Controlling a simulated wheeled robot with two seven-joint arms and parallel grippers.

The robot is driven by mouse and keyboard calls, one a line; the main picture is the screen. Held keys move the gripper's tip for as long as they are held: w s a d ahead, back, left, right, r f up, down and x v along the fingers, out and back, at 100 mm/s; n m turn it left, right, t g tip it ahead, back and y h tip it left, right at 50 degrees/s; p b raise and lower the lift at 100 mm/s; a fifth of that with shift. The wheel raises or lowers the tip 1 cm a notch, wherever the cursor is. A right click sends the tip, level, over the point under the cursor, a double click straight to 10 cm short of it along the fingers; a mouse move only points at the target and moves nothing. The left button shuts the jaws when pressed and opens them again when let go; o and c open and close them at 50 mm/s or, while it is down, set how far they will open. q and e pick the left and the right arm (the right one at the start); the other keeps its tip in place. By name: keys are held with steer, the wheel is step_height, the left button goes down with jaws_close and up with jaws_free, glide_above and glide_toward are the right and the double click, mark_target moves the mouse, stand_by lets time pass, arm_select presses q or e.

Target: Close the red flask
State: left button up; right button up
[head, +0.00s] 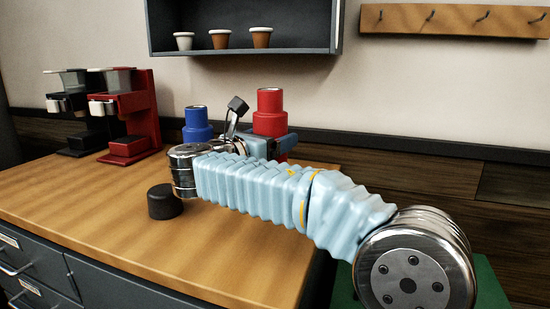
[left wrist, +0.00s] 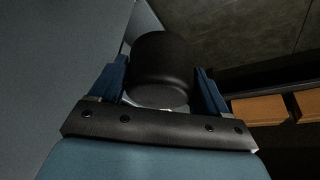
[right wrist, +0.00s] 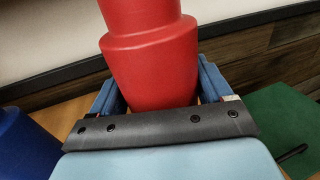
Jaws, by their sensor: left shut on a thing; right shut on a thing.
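The red flask (head: 269,112) stands upright near the back edge of the wooden counter, with a narrower neck and a light rim at its top. My right gripper (head: 272,146) is shut on its body; the right wrist view shows the red flask (right wrist: 155,60) between the blue fingers. Its top is out of that view. My left gripper (left wrist: 165,85) is not seen in the head view. In the left wrist view it is shut on a black cap (left wrist: 163,65). A second black cap (head: 164,203) lies on the counter, left of my right arm.
A blue flask (head: 197,124) stands just left of the red one. Black and red brewers (head: 133,110) stand at the back left. Above are a shelf with cups (head: 220,39) and a hook rail (head: 455,20). The counter's (head: 80,205) front left is clear.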

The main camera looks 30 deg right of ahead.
steer(key=shift+d+f, duration=0.15)
steer(key=shift+f, duration=0.05)
steer(key=shift+d+f, duration=0.1)
steer(key=shift+w+d+f, duration=0.1)
steer(key=shift+d+f, duration=0.05)
steer(key=shift+f, duration=0.8)
steer(key=shift+w+d+f, duration=0.1)
steer(key=shift+d+f, duration=0.05)
steer(key=shift+f, duration=0.8)
steer(key=shift+f, duration=0.1)
steer(key=o, duration=1.7)
